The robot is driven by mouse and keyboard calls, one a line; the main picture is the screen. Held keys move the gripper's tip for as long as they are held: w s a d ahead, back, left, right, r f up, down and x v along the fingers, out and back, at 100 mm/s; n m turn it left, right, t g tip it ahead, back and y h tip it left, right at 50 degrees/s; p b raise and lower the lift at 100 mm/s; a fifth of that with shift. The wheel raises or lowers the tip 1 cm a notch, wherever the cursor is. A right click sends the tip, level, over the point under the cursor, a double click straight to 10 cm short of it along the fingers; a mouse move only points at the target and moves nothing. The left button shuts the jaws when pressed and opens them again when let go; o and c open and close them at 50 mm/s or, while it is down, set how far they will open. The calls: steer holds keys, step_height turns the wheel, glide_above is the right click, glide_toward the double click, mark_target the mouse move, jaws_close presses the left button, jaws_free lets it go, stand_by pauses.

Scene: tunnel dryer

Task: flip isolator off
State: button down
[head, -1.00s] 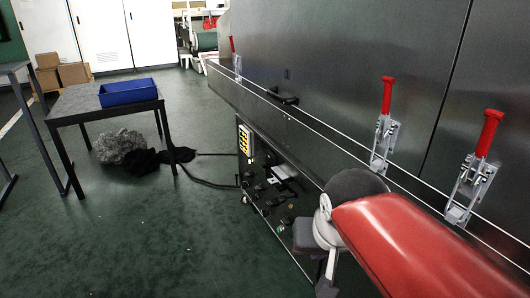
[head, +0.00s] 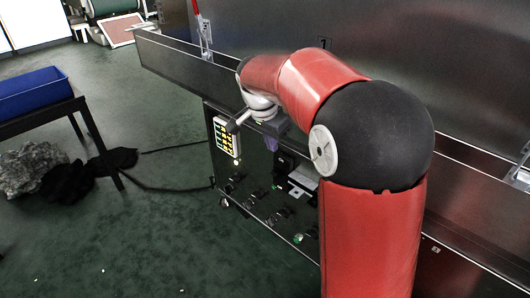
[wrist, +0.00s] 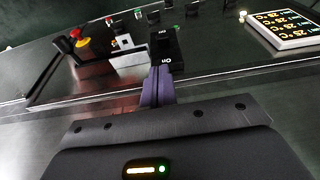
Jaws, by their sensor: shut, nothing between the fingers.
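The isolator (wrist: 166,45) is a black block with "On" lettering, upside down in the wrist view, at the top middle. In the head view it appears as a dark block (head: 284,162) on the control panel, partly hidden by my arm. My gripper (wrist: 157,78) is shut and empty, its purple fingers together. Its fingertips are right at the near edge of the isolator; I cannot tell whether they touch. In the head view my gripper (head: 271,143) shows small, just above and left of the isolator. The lever's exact position is unclear.
A metal bracket (wrist: 126,58) and a red emergency-stop button (wrist: 75,34) on yellow sit beside the isolator. A lit temperature display (wrist: 284,28) is on its other side. Several small knobs line the panel. A long metal ledge (head: 178,60) runs above the panel. A blue bin (head: 32,93) stands left.

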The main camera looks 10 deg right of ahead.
steer(key=shift+w+a+f, duration=0.1)
steer(key=shift+w, duration=0.35)
steer(key=b, duration=0.1)
glide_toward(278, 172)
steer(key=x, duration=0.5)
steer(key=shift+f, duration=0.3)
